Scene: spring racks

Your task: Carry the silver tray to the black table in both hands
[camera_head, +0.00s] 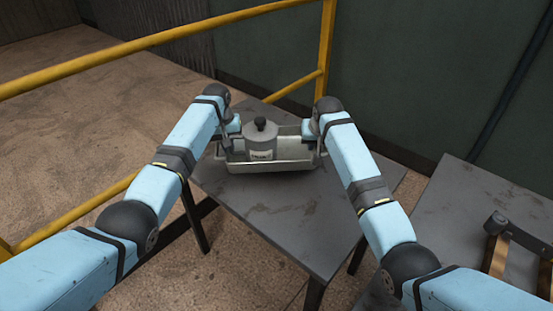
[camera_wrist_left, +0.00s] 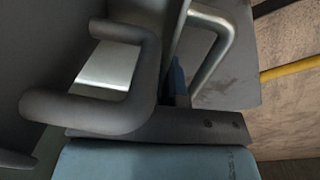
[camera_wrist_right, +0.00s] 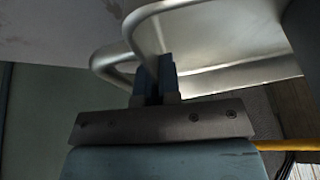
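The silver tray (camera_head: 272,166) is at the far end of a dark grey table (camera_head: 285,215), level, with a grey lidded canister (camera_head: 262,143) standing in it. I cannot tell whether it touches the tabletop. My left gripper (camera_head: 228,136) is at the tray's left end; in the left wrist view its fingers (camera_wrist_left: 178,84) meet the tray's bent handle (camera_wrist_left: 222,48). My right gripper (camera_head: 314,134) is at the right end; its fingers (camera_wrist_right: 155,78) are close together on the other handle (camera_wrist_right: 112,66). Both look shut on the handles, though the left grip is partly hidden.
A second dark table (camera_head: 460,205) stands at the right, holding a brown and black frame-like object (camera_head: 510,240). A yellow railing (camera_head: 130,48) runs behind and left of the nearer table. A dark green wall (camera_head: 420,70) is behind. A thick dark grey handle (camera_wrist_left: 90,115) fills the left wrist view's left side.

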